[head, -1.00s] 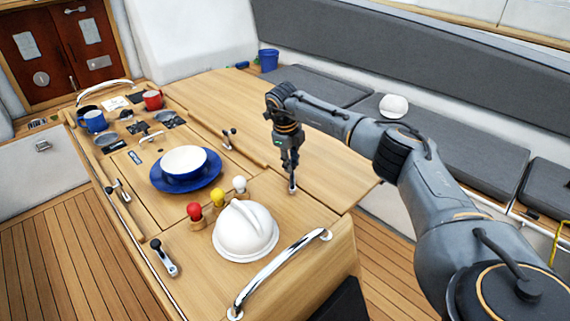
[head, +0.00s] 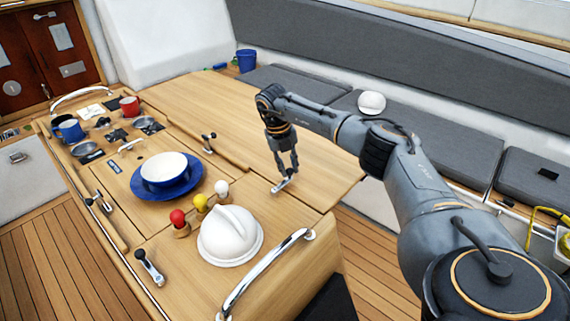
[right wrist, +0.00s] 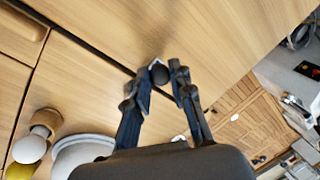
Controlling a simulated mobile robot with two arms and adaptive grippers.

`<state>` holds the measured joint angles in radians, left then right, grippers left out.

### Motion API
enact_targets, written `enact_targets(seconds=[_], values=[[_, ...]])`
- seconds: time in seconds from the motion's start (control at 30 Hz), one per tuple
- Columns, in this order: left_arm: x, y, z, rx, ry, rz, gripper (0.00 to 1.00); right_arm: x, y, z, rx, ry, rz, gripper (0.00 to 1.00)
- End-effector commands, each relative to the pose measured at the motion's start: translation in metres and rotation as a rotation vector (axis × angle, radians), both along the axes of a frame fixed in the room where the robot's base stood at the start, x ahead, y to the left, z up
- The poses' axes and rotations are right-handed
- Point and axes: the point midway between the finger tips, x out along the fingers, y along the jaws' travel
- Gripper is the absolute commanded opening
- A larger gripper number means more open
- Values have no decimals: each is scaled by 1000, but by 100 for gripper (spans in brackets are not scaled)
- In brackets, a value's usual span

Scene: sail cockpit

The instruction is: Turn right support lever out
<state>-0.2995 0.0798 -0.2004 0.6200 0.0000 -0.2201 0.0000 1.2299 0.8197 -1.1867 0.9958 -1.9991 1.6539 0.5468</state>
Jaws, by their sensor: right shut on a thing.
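The right support lever (head: 280,187) is a small silver lever on the wooden table top, near the edge of the raised leaf. My right gripper (head: 287,175) points down over it and is shut on its end. In the right wrist view the dark round knob (right wrist: 159,73) of the lever sits between the fingertips of my right gripper (right wrist: 162,82). The fingers hide part of the lever. My left gripper is not in view.
A white helmet (head: 230,235) and red, yellow and white knobs (head: 200,203) stand just left of the gripper. A blue plate (head: 190,188) with a bowl lies farther left. A chrome handrail (head: 262,272) runs along the table's near end. Other levers (head: 150,266) (head: 208,143) sit on the table.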

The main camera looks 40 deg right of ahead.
Motion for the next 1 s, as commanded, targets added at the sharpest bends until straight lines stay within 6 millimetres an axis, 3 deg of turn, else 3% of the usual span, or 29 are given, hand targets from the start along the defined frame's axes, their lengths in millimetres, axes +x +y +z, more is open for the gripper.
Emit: enact_targets(seconds=[0.6,0.63,0.73,1.0], values=[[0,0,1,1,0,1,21,-3,-1,0,-1,1,-44,0],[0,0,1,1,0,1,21,-3,-1,0,-1,1,-44,24],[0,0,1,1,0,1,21,-3,-1,0,-1,1,-44,45],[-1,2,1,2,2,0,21,-3,-1,0,0,0,-42,45]])
